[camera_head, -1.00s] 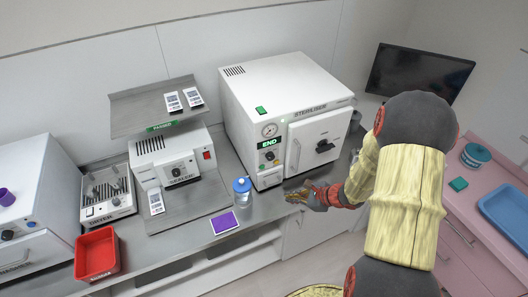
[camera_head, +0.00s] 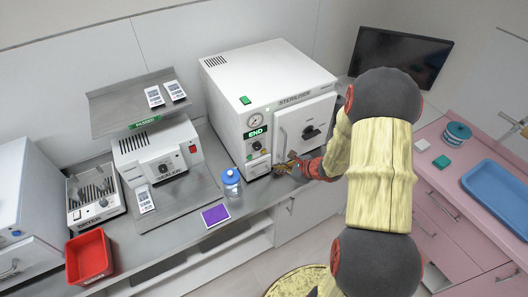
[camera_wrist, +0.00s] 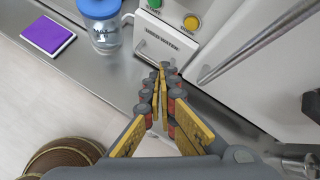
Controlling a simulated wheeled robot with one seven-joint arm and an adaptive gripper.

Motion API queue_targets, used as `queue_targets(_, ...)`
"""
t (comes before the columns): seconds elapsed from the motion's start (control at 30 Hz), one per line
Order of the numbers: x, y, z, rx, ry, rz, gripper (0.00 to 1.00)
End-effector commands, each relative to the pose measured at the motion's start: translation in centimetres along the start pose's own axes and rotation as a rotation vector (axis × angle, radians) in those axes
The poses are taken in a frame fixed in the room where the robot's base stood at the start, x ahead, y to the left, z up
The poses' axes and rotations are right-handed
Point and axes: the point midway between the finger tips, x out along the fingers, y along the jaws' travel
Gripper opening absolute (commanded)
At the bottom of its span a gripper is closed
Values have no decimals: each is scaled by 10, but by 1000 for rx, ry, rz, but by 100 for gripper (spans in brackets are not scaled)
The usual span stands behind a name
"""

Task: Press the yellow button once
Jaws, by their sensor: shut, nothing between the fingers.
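The yellow button (camera_wrist: 191,22) is on the front of the white sterilizer, just above a white block with a printed label (camera_wrist: 163,42). A green button (camera_wrist: 154,4) is to its left, partly cut off by the frame edge. In the head view the white sterilizer (camera_head: 267,80) shows a lit END display, and the yellow button is very small there. My gripper (camera_wrist: 163,68) is shut and empty. Its fingertips are in front of the labelled block, below the yellow button in the wrist view and apart from it. In the head view my gripper (camera_head: 284,167) is low before the sterilizer's front.
A blue-capped bottle (camera_head: 231,182) stands left of my gripper, with a purple pad (camera_head: 215,215) in front. The sterilizer's door handle (camera_wrist: 245,42) is close on the right. A sealer (camera_head: 160,155) and red bin (camera_head: 89,258) are further left. A pink cabinet (camera_head: 440,200) is at right.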

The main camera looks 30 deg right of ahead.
Motion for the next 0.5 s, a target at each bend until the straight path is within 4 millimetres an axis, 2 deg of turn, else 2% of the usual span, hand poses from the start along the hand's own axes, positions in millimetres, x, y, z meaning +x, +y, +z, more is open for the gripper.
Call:
queue_targets(0.3,30,-21,22,-3,-2,0,0)
queue_targets(0.5,41,-29,30,-3,-1,0,0)
